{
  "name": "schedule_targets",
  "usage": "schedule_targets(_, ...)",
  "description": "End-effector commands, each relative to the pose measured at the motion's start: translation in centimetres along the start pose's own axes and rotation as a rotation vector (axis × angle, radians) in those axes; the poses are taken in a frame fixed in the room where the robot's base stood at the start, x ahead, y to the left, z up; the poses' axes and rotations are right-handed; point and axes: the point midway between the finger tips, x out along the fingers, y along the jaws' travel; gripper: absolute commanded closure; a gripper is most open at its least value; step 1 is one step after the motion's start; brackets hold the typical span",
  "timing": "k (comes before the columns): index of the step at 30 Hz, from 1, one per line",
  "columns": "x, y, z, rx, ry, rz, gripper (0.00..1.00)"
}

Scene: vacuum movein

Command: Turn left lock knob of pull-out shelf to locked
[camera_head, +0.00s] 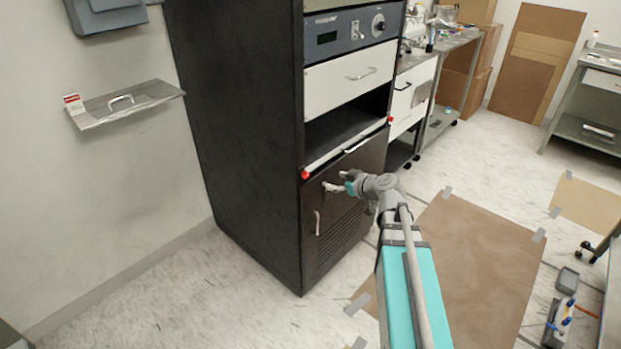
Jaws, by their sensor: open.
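The pull-out shelf (330,155) is a pale, thin front edge across the black cabinet, below an open dark bay. The left lock knob (305,175) is a small red knob at the shelf's left end. A matching red right knob (390,120) sits at its right end. How far either knob is turned is too small to tell. My gripper (327,187) is open and empty, just right of and slightly below the left knob in the picture. It appears apart from the knob. My arm reaches up from the lower right.
The cabinet's lower door (317,223) has a vertical handle just below my gripper. A white drawer (352,77) and a control panel (352,35) are above. A wall shelf (125,103) is at left. Floor left of the cabinet is clear; brown sheeting (470,265) lies at right.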

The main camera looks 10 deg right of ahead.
Motion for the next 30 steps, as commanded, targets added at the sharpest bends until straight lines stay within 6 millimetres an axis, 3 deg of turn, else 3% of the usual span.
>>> schedule_targets(11, 1.4, 0.1, 0.2, 0.000, -0.001, -0.002, 0.29)
schedule_targets(30, 10.5, 0.2, 0.3, 0.002, -0.001, 0.000, 0.29)
